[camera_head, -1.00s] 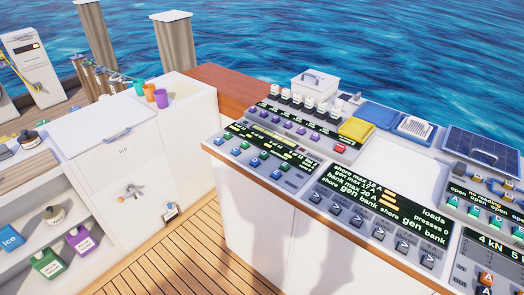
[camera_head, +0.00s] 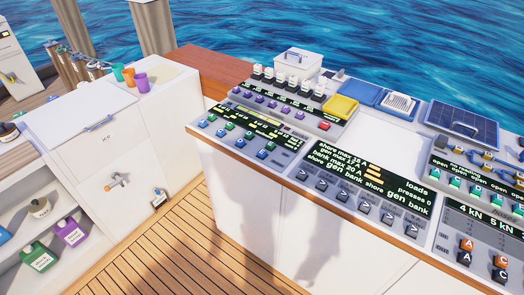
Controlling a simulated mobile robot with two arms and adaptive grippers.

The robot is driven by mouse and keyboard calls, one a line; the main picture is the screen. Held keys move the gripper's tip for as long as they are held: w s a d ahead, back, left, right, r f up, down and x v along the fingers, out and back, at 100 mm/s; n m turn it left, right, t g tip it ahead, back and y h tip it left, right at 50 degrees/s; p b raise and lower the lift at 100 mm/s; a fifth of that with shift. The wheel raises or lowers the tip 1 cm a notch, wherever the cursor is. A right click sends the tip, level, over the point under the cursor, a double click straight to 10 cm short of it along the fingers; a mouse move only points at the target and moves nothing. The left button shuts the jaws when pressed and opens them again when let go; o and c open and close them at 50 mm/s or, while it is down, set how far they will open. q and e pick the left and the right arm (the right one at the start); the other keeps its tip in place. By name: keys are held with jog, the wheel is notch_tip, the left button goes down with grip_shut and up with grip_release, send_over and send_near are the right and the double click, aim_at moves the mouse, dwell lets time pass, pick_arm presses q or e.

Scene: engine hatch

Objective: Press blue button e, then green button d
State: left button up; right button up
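The panel with blue and green buttons (camera_head: 281,159) is at the left front of the white console. The letters on these buttons are too small to read, so I cannot tell which is blue e or green d. A dark display with yellow bars (camera_head: 262,122) lies just behind the rows. Neither of my grippers is in view.
Purple buttons (camera_head: 260,100), a red button (camera_head: 323,127) and a yellow lid (camera_head: 340,106) lie behind the panel. A load display (camera_head: 345,165) with dark arrow buttons (camera_head: 345,197) is to its right. Wooden deck (camera_head: 170,250) lies open in front of the console.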

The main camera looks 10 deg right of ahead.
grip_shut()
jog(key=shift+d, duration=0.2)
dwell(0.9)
